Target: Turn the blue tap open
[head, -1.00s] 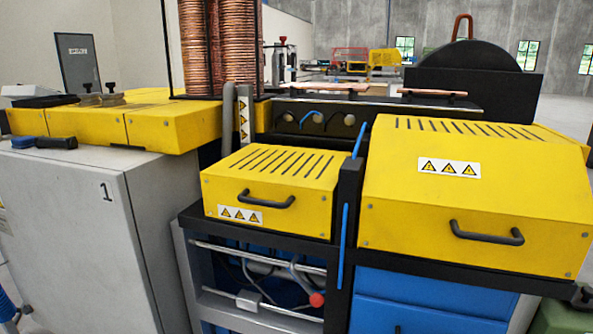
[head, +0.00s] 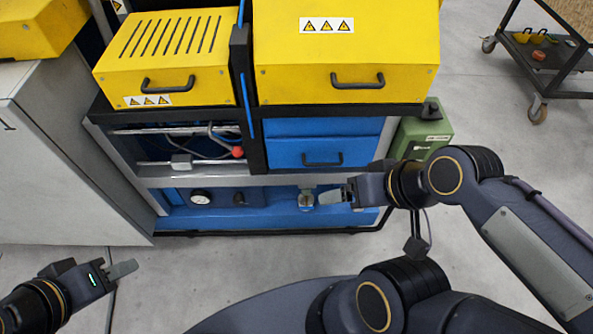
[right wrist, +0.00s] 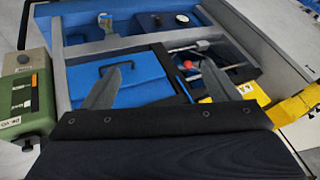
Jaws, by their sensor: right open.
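A small tap-like fitting (head: 306,199) stands on the blue lower panel of the machine. It also shows at the top of the right wrist view (right wrist: 105,22), with a bluish part, but its handle is too small to read clearly. My right gripper (head: 331,196) is just right of the fitting in the head view. In the right wrist view its two fingers (right wrist: 168,68) are spread and empty, and the fitting is beyond the left finger. My left gripper (head: 121,270) is at the lower left over the floor, away from the machine; its jaw gap is not clear.
A blue drawer (head: 308,152) with a black handle is above the lower panel. A gauge (head: 200,197) and a dark knob (head: 239,199) are left of the fitting. A green box (head: 421,136) stands at the right. A black rail (head: 270,232) runs along the front.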

